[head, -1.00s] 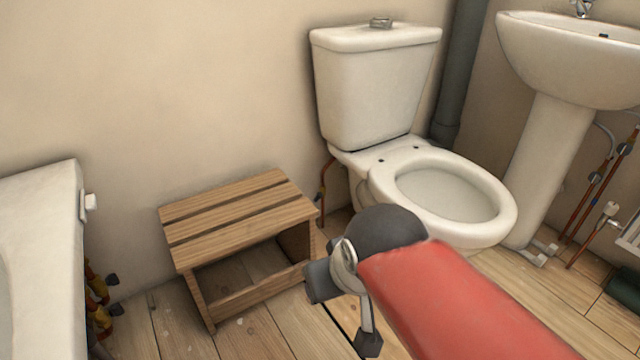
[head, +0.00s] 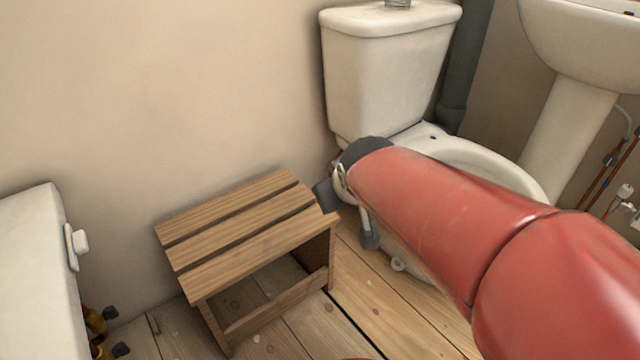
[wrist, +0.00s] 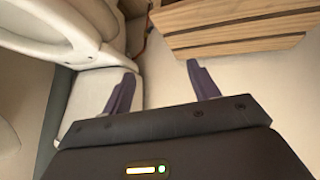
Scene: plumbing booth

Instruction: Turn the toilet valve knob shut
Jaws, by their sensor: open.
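The white toilet (head: 385,85) stands against the wall at the right in the head view. Its bowl is partly covered by my red arm. The valve knob itself cannot be made out. In the wrist view a thin orange-brown pipe (wrist: 149,20) shows small and blurred between the toilet (wrist: 50,25) and the wooden stool (wrist: 235,25). My gripper (wrist: 162,84) is open, with two dark fingers apart and nothing between them.
The slatted wooden stool (head: 245,225) stands close left of my arm's end. A pedestal basin (head: 570,120) is at the right. Bare plank floor (head: 365,290) lies in front.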

